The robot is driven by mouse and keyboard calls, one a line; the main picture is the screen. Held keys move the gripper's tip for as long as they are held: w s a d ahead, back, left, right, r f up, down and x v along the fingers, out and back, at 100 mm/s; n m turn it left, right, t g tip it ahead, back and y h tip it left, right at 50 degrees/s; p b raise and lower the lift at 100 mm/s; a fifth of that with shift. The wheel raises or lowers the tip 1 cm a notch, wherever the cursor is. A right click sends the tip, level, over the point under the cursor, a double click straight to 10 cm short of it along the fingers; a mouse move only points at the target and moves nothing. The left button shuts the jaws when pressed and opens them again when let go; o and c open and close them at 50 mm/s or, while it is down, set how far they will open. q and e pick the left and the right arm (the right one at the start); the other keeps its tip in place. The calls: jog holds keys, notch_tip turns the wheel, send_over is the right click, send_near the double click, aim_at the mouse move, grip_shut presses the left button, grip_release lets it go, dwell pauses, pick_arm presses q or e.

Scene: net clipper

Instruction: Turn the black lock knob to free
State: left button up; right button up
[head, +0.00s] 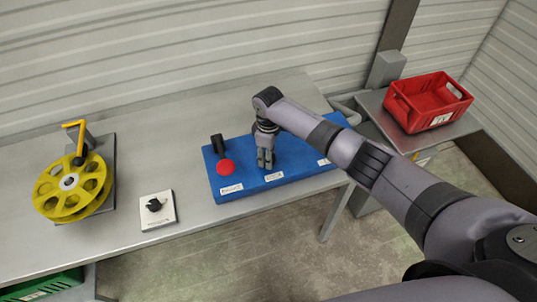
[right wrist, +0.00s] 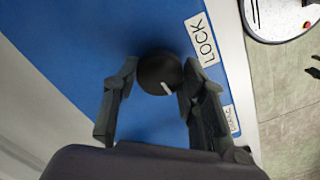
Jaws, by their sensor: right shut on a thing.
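The black lock knob (right wrist: 158,72) is a round knob with a short white line that points toward the lower right in the right wrist view. It stands on a blue panel (right wrist: 75,60), beside a white label reading LOCK (right wrist: 202,39). My right gripper (right wrist: 158,80) is shut on the knob, with one finger on each side of it. In the head view the right gripper (head: 265,160) reaches down to the middle of the blue panel (head: 228,195) and hides the knob.
A red ball-ended black lever (head: 224,167) stands left of my right gripper on the panel. Further left are a white plate with a black rotary switch (head: 154,205) and a yellow reel (head: 72,187) with a crank. A red crate (head: 428,102) sits at right.

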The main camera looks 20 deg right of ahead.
jog(key=n, duration=0.4)
jog(key=shift+n, duration=0.4)
dwell(0.4)
jog(key=o, duration=1.2)
jog(key=shift+c, duration=0.2)
jog(key=shift+r, duration=0.2)
notch_tip(320, 180, up, 12)
jog(key=shift+f, duration=0.2)
